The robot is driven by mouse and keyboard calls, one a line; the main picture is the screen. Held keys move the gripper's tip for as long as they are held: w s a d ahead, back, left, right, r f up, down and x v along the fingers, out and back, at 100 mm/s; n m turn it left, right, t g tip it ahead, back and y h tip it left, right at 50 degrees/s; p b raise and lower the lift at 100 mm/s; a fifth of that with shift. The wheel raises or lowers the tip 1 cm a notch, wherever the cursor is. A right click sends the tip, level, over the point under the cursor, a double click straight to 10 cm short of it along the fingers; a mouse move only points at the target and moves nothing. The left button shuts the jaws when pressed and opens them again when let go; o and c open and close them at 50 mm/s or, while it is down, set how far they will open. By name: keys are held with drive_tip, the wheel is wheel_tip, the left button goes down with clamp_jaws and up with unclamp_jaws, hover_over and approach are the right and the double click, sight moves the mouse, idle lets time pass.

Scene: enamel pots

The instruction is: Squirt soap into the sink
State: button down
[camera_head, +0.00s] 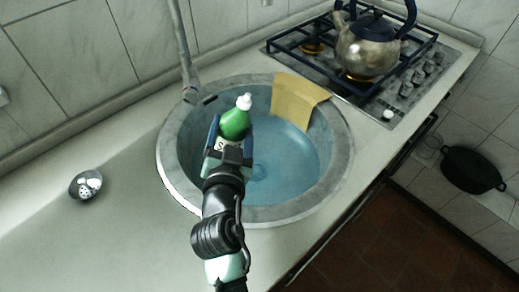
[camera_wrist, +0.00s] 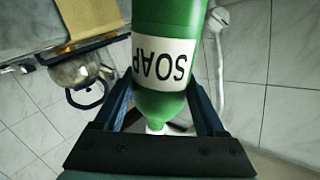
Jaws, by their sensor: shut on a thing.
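A green soap bottle (camera_head: 235,123) with a white cap is in my gripper (camera_head: 227,140), over the left part of the round grey sink (camera_head: 342,150). In the head view the cap points up and to the right. The wrist view shows the green bottle (camera_wrist: 172,95) close up, its white SOAP label reading upside down. My gripper (camera_wrist: 165,105) is shut on the bottle, with a blue finger on each side. The sink has a blue-tinted interior. I cannot tell the bottle's exact tilt or whether any soap is coming out.
A faucet (camera_head: 183,50) stands behind the sink. A yellow cloth (camera_head: 297,98) hangs over its far rim. A kettle (camera_head: 368,48) is on the gas hob (camera_head: 400,85) at right. A metal strainer (camera_head: 86,185) lies on the left counter. A black pan (camera_head: 472,169) is at far right.

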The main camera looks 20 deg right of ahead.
sight(224, 141)
drive_tip(key=shift+d+f+m+g+y+p, duration=0.2)
drive_tip(key=shift+f+m+p, duration=0.1)
drive_tip(key=shift+m+p, duration=0.35)
drive_tip(key=shift+d+f+m+g+y+p, duration=0.1)
drive_tip(key=shift+f+m+y+p, duration=0.15)
drive_tip(key=shift+m+p, duration=0.35)
drive_tip(key=shift+a+f+m, duration=0.2)
drive_tip(key=shift+f+m, duration=0.15)
drive_tip(key=shift+f, duration=0.45)
drive_tip(key=shift+a+f+m+y, duration=0.15)
drive_tip(key=shift+f+m+y, duration=0.1)
drive_tip(key=shift+f+m, duration=0.15)
drive_tip(key=shift+a+f+m, duration=0.1)
drive_tip(key=shift+a+m, duration=0.1)
drive_tip(key=shift+m, duration=0.1)
drive_tip(key=shift+w+a+f+m+y+p, duration=0.2)
drive_tip(key=shift+a+m+y+p, duration=0.35)
drive_tip(key=shift+m+p, duration=0.5)
idle(1.4)
drive_tip(key=shift+a+r+m+y+p, duration=0.25)
drive_tip(key=shift+r+m+p, duration=0.35)
drive_tip(key=shift+p, duration=0.9)
idle(1.3)
